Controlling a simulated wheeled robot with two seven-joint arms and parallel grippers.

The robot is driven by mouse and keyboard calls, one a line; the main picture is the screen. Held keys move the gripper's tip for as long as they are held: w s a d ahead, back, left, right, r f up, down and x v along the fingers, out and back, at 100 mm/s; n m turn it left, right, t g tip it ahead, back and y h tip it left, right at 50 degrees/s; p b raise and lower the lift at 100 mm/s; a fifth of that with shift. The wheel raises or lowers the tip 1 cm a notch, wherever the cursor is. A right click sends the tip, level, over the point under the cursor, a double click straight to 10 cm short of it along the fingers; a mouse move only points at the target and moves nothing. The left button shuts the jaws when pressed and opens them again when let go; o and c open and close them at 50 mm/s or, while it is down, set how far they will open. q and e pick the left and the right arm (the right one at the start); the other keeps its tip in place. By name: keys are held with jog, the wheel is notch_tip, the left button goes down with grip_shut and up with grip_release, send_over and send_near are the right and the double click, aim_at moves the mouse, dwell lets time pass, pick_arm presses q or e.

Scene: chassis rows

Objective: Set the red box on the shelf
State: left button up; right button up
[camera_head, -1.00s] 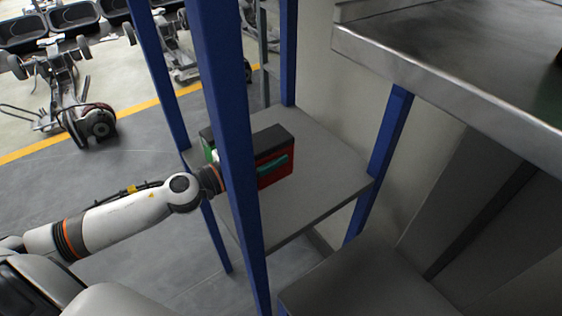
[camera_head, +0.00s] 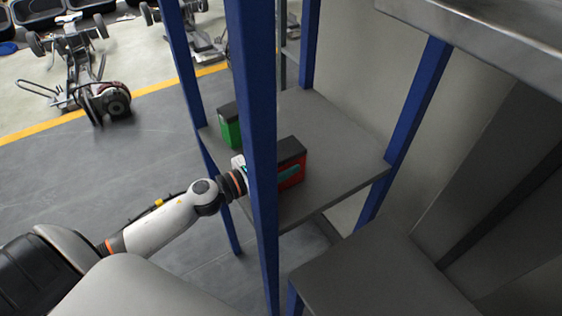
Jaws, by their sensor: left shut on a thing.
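The red box (camera_head: 297,163) has a dark top and is at the blue-posted shelf (camera_head: 343,150), near its front left part. I cannot tell whether its underside touches the shelf board. My left gripper (camera_head: 289,173) reaches in from the left, behind a blue post, and is shut on the red box. A teal finger lies along the box's near side. The post hides part of the gripper and of the box. My right gripper is not in view.
A green box (camera_head: 230,130) with a dark top stands on the shelf's left side, behind the red box. A blue front post (camera_head: 254,150) crosses in front of my left wrist. The shelf's right part is clear. A grey surface (camera_head: 365,275) lies lower right.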

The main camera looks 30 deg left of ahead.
pick_arm(q)
jog(key=o, duration=1.3)
jog(key=shift+c, duration=0.2)
jog(key=shift+r, duration=0.1)
jog(key=shift+s+a+f, duration=0.15)
jog(key=shift+s+f, duration=0.05)
jog(key=shift+s, duration=0.05)
jog(key=b+v, duration=0.4)
jog(key=v, duration=0.6)
jog(key=shift+s+a, duration=0.2)
jog(key=shift+s, duration=0.1)
jog(key=shift+s+a+r, duration=0.15)
jog(key=shift+s+a, duration=0.05)
jog(key=shift+s, duration=0.1)
